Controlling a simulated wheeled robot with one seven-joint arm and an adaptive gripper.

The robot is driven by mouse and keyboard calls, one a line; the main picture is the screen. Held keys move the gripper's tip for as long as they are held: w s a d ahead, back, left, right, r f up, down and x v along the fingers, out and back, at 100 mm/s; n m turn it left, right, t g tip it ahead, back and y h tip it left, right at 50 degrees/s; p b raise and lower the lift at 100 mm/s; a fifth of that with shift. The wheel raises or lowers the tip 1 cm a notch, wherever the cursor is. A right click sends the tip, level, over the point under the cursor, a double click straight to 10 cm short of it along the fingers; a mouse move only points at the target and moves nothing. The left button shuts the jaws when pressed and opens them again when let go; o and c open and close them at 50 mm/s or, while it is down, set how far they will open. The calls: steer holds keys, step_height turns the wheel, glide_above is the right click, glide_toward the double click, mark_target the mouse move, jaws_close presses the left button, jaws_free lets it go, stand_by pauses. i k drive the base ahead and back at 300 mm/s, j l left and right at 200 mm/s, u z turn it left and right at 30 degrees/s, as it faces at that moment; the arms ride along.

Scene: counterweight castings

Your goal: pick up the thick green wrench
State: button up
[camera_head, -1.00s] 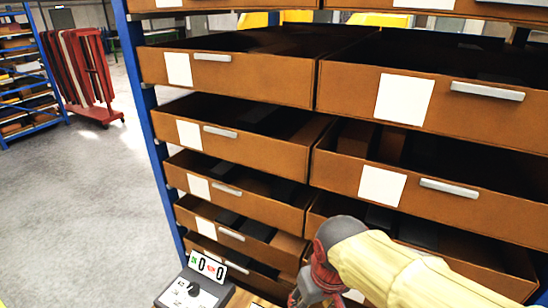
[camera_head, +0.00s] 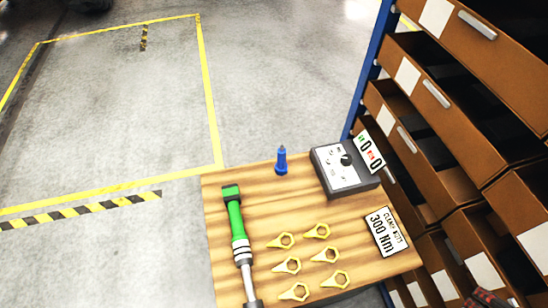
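The thick green wrench (camera_head: 237,222) lies on the left part of a wooden table top. A steel shaft runs from the bands toward the bottom edge of the view, where a dark head is partly cut off. Nothing touches the wrench. My gripper is not in view; only a small red and dark part, perhaps of my arm, shows at the bottom right edge.
The table (camera_head: 290,212) also holds a blue pointed piece (camera_head: 281,160), a grey control box (camera_head: 343,170), a "300 Nm" sign (camera_head: 385,232) and several yellow tags (camera_head: 317,231). A drawer rack (camera_head: 440,115) stands close at right. Open floor (camera_head: 115,115) lies left.

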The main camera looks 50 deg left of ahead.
mark_target(231, 193)
steer(key=u, duration=2.55)
